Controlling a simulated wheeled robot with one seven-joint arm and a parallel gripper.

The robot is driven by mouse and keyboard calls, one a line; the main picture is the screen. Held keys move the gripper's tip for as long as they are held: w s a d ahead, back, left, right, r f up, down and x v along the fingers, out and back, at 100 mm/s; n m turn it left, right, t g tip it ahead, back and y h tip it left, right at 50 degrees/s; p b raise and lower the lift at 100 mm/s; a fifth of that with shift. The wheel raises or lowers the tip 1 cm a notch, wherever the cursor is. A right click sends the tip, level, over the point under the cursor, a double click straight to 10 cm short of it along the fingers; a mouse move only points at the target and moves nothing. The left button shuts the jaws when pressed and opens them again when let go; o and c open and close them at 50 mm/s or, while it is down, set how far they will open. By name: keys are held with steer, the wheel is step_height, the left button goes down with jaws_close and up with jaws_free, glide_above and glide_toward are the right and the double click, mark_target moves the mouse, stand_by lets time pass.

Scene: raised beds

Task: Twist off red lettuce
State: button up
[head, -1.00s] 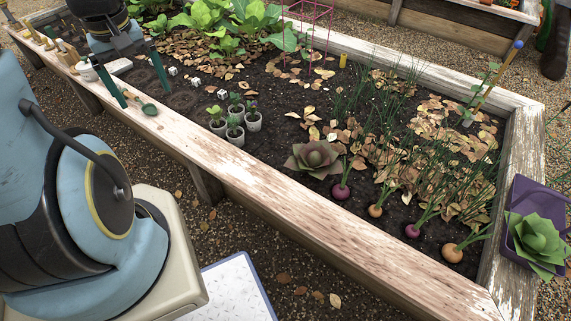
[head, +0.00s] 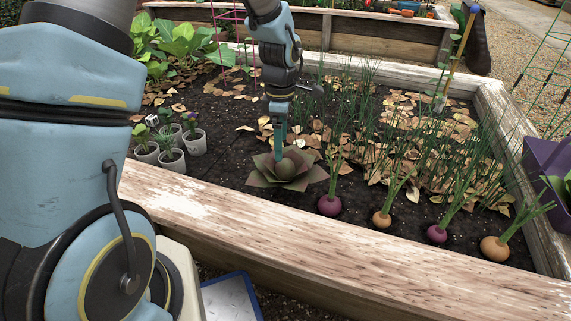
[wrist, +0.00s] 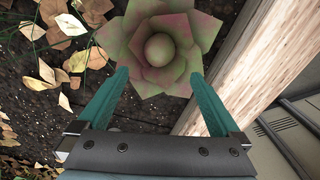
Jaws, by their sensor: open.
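The red lettuce (head: 287,170) is a rosette of dull green and reddish leaves with a round heart, sitting on dark soil near the bed's front plank. In the wrist view the lettuce (wrist: 158,47) lies just beyond my fingertips, roughly centred between them. My gripper (head: 279,146) is above the lettuce in the head view, pointing down. In the wrist view my gripper (wrist: 159,75) has its two green fingers spread wide, with nothing held. The fingertips show beside the outer leaves; I cannot tell whether they touch. The lettuce's base is hidden under its leaves.
The bed's wooden front plank (head: 330,242) runs close in front of the lettuce. A purple root (head: 330,205) stands just right of it, with more roots farther right. Several small potted seedlings (head: 172,158) stand to the left. Dry leaves (head: 375,150) cover soil behind.

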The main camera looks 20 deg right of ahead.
mark_target(285, 176)
steer(key=shift+s+d+f+n, duration=0.15)
steer(key=shift+d+f, duration=0.1)
steer(key=shift+f, duration=0.25)
steer(key=shift+d+f+n, duration=0.15)
steer(key=shift+d+f, duration=0.1)
steer(key=shift+f, duration=0.2)
step_height(285, 176, down, 10)
steer(key=b, duration=0.4)
steer(key=shift+f, duration=0.2)
jaws_close()
steer(key=shift+n, duration=1.1)
steer(key=shift+n, duration=1.1)
